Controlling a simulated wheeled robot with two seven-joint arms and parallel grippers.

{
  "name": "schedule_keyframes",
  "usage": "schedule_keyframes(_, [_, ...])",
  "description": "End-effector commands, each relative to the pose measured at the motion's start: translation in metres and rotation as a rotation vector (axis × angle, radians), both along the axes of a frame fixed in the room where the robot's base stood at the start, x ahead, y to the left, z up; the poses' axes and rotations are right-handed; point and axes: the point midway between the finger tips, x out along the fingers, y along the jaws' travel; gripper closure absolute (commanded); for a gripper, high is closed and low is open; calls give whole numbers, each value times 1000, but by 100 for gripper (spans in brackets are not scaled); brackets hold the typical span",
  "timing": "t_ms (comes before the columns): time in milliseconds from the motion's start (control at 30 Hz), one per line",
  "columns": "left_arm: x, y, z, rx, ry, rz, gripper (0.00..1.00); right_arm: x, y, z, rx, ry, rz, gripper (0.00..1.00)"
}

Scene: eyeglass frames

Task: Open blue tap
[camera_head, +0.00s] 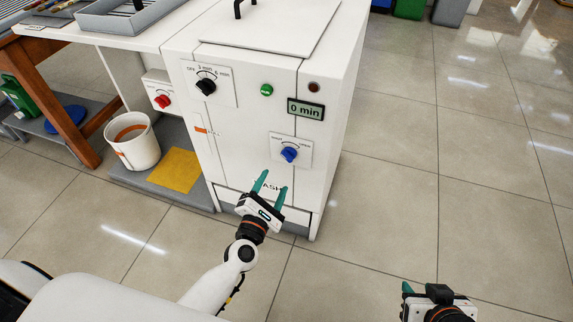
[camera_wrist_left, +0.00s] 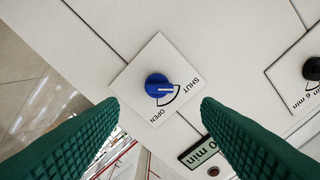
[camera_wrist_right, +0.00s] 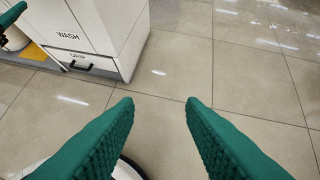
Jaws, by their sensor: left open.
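The blue tap (camera_head: 289,154) is a round knob on a white plate on the front of the white wash cabinet. In the left wrist view the tap (camera_wrist_left: 158,86) has a white line pointing at the SHUT end of a printed arc; OPEN is at the other end. My left gripper (camera_head: 272,183) is open and empty, its green fingers reaching toward the cabinet front just below the tap, apart from it. In its wrist view the tap appears between and beyond the fingertips. My right gripper (camera_wrist_right: 160,100) is open and empty above the floor, right of the cabinet.
The cabinet front also bears a black timer knob (camera_head: 205,86), a green button (camera_head: 266,90) and a "0 min" display (camera_head: 305,108). A red knob (camera_head: 162,101) and white bucket (camera_head: 133,140) are at left. Floor (camera_head: 440,160) to the right is clear.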

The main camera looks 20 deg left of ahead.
Motion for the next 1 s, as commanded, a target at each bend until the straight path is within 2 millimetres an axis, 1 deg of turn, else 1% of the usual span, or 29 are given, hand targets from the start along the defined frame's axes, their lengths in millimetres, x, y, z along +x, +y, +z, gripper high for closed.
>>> schedule_keyframes(33, [12,0,1,-1,-3,2,42,1,1,0,2,-8,1,64])
schedule_keyframes(200, [47,-2,0,1,-2,1,42,11,4,5,15,-65,5,64])
schedule_keyframes(300, [65,-2,0,1,-1,0,42,17,6,9,23,-106,8,64])
schedule_keyframes(433, [82,-3,-1,2,-1,1,42,25,9,14,36,-163,12,64])
schedule_keyframes(600, [93,-3,-1,2,1,-1,42,30,11,19,45,-201,15,64])
schedule_keyframes(867, [94,-3,-1,3,2,-1,42,31,12,20,46,-207,16,64])
schedule_keyframes(900, [94,-3,-1,3,2,-1,43,31,12,20,45,-206,16,64])
schedule_keyframes(967, [94,-3,-1,3,2,-1,53,31,12,20,45,-206,16,64])
schedule_keyframes(1000, [94,-3,-1,3,2,-1,60,31,12,20,45,-206,16,64])
